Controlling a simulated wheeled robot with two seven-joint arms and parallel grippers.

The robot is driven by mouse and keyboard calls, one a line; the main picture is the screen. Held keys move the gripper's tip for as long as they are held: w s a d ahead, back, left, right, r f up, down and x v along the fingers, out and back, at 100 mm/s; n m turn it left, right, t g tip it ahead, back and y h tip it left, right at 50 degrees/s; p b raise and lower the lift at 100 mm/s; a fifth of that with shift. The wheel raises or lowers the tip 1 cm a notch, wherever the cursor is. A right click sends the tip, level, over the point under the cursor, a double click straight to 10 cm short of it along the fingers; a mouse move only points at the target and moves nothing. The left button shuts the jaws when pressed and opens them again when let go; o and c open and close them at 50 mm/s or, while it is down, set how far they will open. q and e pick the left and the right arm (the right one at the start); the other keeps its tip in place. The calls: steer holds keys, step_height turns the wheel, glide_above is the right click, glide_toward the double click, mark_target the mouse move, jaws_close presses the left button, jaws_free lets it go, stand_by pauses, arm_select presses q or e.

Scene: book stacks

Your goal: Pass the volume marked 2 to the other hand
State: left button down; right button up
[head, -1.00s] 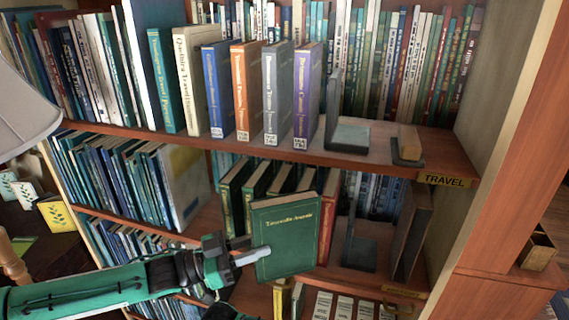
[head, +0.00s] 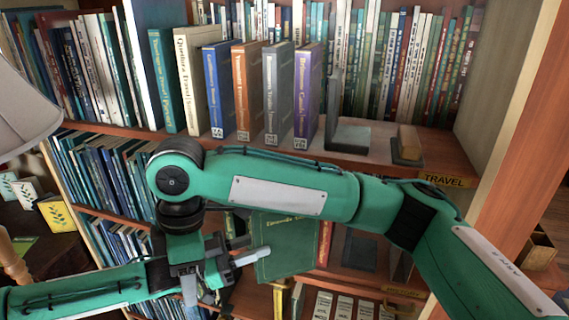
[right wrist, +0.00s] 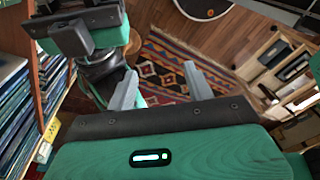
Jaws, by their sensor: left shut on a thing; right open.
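A dark green book (head: 290,262) with gold lettering is held upright in front of the middle shelf in the head view. No number is readable on it, and my right arm hides its top. My left gripper (head: 252,257) is shut on the book's left edge. My right gripper (head: 204,287) is beside it, a little left of the book, pointing down and partly overlapping the left arm. In the right wrist view my right gripper (right wrist: 160,88) is open and empty, with the floor and rug between its fingers.
Several volumes (head: 270,95) stand on the upper shelf, left of a bookend (head: 345,136). A red book (head: 325,243) stands behind the held book. A lamp shade (head: 22,105) is at the left. The patterned rug (right wrist: 165,70) lies on open floor.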

arm_select(q)
steer(key=shift+w+d, duration=0.1)
steer(key=shift+w, duration=0.05)
arm_select(e)
steer(key=w+d+r+m, duration=0.1)
steer(key=w+d+r, duration=0.8)
steer(key=w+r, duration=0.2)
steer(key=t+h, duration=0.1)
glide_toward(285, 216)
steer(key=shift+w+r, duration=0.25)
steer(key=shift+w, duration=0.55)
steer(key=shift+w+d+f, duration=0.1)
steer(key=shift+d+f, duration=0.05)
steer(key=shift+f, duration=0.1)
step_height(285, 216, down, 12)
steer(key=shift+r, duration=0.2)
jaws_close()
arm_select(q)
steer(key=c, duration=1)
jaws_free()
steer(key=shift+c, duration=0.2)
